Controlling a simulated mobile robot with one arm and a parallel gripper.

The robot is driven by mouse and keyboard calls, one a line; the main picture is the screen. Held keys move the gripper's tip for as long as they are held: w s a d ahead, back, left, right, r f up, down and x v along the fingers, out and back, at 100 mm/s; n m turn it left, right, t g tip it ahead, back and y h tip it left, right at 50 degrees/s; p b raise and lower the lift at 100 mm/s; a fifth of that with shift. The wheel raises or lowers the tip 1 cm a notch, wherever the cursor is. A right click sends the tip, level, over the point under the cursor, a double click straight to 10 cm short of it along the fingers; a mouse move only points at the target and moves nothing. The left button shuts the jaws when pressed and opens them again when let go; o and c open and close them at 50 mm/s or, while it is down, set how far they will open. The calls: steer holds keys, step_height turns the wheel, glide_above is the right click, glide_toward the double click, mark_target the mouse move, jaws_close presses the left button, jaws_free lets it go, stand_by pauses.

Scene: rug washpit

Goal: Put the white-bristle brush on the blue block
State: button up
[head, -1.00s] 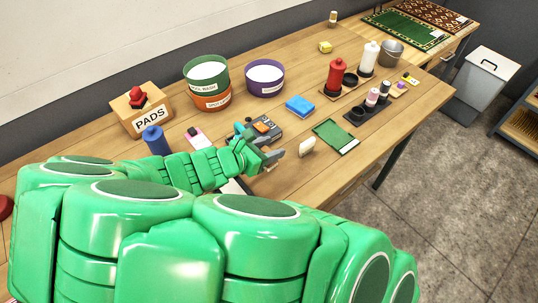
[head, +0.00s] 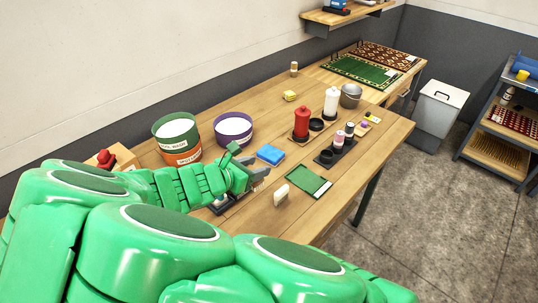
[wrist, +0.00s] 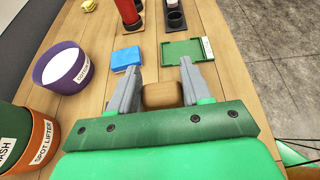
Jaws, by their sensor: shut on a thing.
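My gripper (head: 260,173) is shut on a brush with a brown wooden body (wrist: 161,95), seen between the two grey fingers in the wrist view. In the head view only a small pale-brown bit of the brush (head: 258,185) shows below the fingers, and its bristles are hard to make out. The blue block (head: 270,155) lies flat on the wooden table just beyond my fingertips. In the wrist view the blue block (wrist: 126,59) is ahead and to the left of the held brush, apart from it, with its top bare.
A green tray (head: 308,181) lies right of the blue block, and a small upright cream object (head: 281,195) stands nearer. Purple (head: 233,129) and green (head: 175,130) tubs stand left. A red bottle (head: 302,123) and dark holder (head: 337,150) stand beyond. Bare tabletop surrounds the block.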

steer(key=w+d+r, duration=0.4)
steer(key=w+d, duration=0.4)
steer(key=w, duration=0.1)
glide_above(272, 151)
steer(key=shift+s+d+f, duration=0.1)
steer(key=shift+s+f, duration=0.05)
steer(key=shift+f, duration=4.55)
steer(key=shift+f, duration=0.15)
steer(key=shift+w+f, duration=0.2)
steer(key=shift+f, duration=1.35)
steer(key=shift+f, duration=0.15)
steer(key=o, duration=1.1)
